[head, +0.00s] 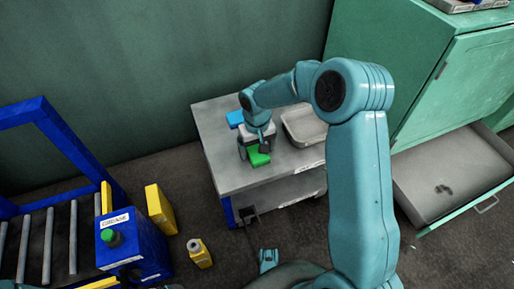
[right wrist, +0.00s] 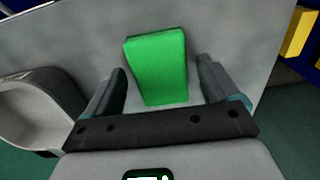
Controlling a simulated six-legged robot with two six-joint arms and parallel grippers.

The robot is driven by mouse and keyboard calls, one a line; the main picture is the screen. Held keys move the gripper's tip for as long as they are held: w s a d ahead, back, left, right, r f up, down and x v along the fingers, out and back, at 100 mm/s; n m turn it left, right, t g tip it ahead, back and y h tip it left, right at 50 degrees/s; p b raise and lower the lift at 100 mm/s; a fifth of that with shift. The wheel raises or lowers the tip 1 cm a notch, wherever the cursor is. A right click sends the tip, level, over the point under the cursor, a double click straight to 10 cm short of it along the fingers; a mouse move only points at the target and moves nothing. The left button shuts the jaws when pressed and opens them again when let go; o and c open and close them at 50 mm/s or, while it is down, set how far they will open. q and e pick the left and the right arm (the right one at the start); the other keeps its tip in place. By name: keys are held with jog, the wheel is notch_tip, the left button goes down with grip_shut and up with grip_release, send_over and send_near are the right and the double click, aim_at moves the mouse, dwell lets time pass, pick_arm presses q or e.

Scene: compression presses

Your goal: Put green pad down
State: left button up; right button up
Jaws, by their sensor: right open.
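The green pad (head: 257,157) lies on the grey top of the cart (head: 225,180), near its front edge. In the right wrist view the green pad (right wrist: 157,68) lies on the grey surface between my two fingers, with a gap on each side. My right gripper (head: 254,147) is open at the pad; in the right wrist view its fingers (right wrist: 162,85) stand apart and do not touch it. The gripper hides part of the pad in the head view. My left gripper is not seen.
A blue pad (head: 235,118) lies behind the gripper on the cart. A grey tray (head: 305,128) stands to the right, and also shows in the right wrist view (right wrist: 35,105). A green cabinet with an open drawer (head: 455,170) is at the right. A blue box (head: 133,245) stands left.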

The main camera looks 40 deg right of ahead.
notch_tip(320, 180, up, 12)
jog(key=p, duration=0.4)
jog(key=shift+f, duration=0.1)
dwell(0.3)
